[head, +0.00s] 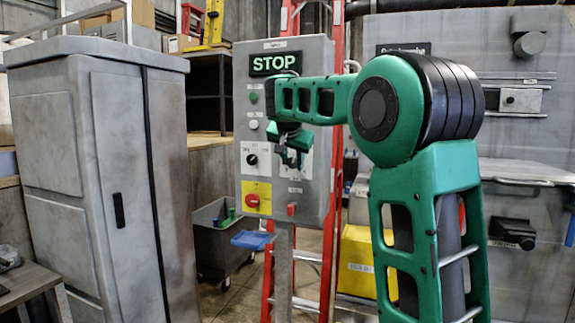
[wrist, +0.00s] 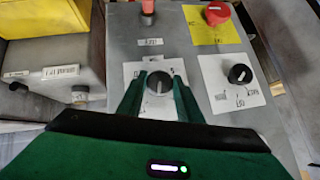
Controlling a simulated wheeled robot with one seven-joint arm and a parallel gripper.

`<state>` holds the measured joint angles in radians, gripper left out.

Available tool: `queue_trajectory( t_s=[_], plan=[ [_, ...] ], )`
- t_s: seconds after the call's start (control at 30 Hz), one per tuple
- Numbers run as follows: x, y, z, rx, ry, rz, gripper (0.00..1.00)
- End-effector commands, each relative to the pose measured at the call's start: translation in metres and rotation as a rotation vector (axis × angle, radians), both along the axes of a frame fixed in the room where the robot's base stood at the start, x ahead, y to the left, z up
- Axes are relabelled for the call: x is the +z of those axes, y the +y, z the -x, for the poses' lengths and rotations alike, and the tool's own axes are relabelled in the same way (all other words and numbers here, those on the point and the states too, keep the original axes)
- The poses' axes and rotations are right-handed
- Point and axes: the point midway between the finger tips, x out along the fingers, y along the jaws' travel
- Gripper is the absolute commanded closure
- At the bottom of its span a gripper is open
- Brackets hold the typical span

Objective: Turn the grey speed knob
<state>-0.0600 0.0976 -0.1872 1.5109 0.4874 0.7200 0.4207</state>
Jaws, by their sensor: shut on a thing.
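The grey speed knob (wrist: 160,81) sits on a white dial plate on the control panel in the wrist view, with a light pointer line on its face. My gripper (wrist: 160,88) has one green finger on each side of the knob and is shut on it. In the head view my gripper (head: 292,157) is at the front of the grey control panel (head: 315,70), and it hides the knob there. The dial's markings are partly covered by the fingers.
A black knob (wrist: 240,74) is beside the grey one, with a red button (wrist: 217,13) on yellow and a red switch (wrist: 148,10) near. A grey cabinet (head: 90,150) stands left. A red ladder (head: 334,150) is behind the panel. A grey bin (head: 215,255) stands low behind.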

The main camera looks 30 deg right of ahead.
Motion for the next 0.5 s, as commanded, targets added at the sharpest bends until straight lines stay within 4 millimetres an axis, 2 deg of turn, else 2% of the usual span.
queue_trajectory(
  t_s=[0.5],
  plan=[
    [-0.0025, -0.0069, 0.0058, -0.006, -0.391, -0.301, 0.9]
  ],
)
